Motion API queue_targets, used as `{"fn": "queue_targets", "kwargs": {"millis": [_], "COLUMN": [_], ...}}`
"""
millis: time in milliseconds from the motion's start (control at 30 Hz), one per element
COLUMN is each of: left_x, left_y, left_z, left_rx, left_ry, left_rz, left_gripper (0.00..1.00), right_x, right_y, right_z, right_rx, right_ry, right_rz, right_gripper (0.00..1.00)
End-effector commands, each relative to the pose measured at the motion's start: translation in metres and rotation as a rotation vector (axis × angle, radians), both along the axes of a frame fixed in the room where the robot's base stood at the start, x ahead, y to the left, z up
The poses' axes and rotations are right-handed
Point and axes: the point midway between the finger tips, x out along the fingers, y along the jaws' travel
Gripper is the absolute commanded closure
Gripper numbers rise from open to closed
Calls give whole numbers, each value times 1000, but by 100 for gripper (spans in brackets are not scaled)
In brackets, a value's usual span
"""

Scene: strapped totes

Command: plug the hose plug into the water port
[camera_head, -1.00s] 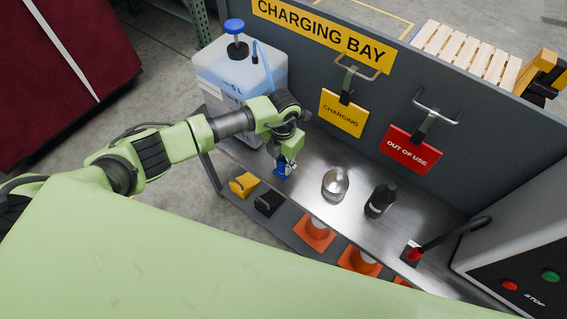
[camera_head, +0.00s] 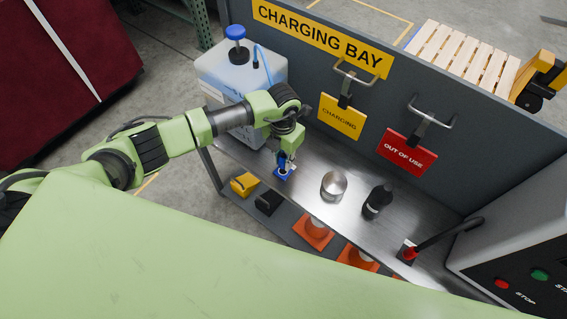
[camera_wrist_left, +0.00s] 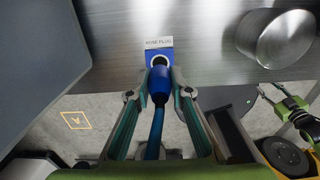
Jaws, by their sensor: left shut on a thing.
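The blue hose plug (camera_wrist_left: 160,84) is between the fingers of my left gripper (camera_wrist_left: 160,91), which is shut on it, with the blue hose (camera_wrist_left: 154,132) trailing below it in the wrist view. A blue holder (camera_wrist_left: 159,50) with a round opening and a "HOSE PLUG" label sits at the bench edge just ahead of the plug. In the head view my left gripper (camera_head: 288,158) points down over the bench, with the plug (camera_head: 282,159) just above the blue holder (camera_head: 284,174). I cannot make out the water port.
A steel bench (camera_head: 310,170) carries a metal cup (camera_head: 334,184) and a dark bottle (camera_head: 377,201) right of the gripper. A translucent tank (camera_head: 240,75) stands behind my left arm. A grey panel with hooked signs rises behind; a control box (camera_head: 520,235) is at right.

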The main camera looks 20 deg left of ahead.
Motion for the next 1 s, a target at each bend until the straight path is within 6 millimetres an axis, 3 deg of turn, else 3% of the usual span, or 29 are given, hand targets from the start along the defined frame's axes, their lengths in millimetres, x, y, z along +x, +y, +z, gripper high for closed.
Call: {"fn": "queue_targets", "kwargs": {"millis": [533,1000], "left_x": [0,0], "left_y": [0,0], "left_z": [24,27], "left_rx": [1,0], "left_ry": [0,0], "left_rz": [-1,-1], "left_gripper": [100,100], "right_x": [0,0], "right_y": [-1,-2], "right_z": [18,20], "right_rx": [-1,-2], "right_ry": [0,0], "right_rz": [0,1], "right_gripper": [60,60]}}
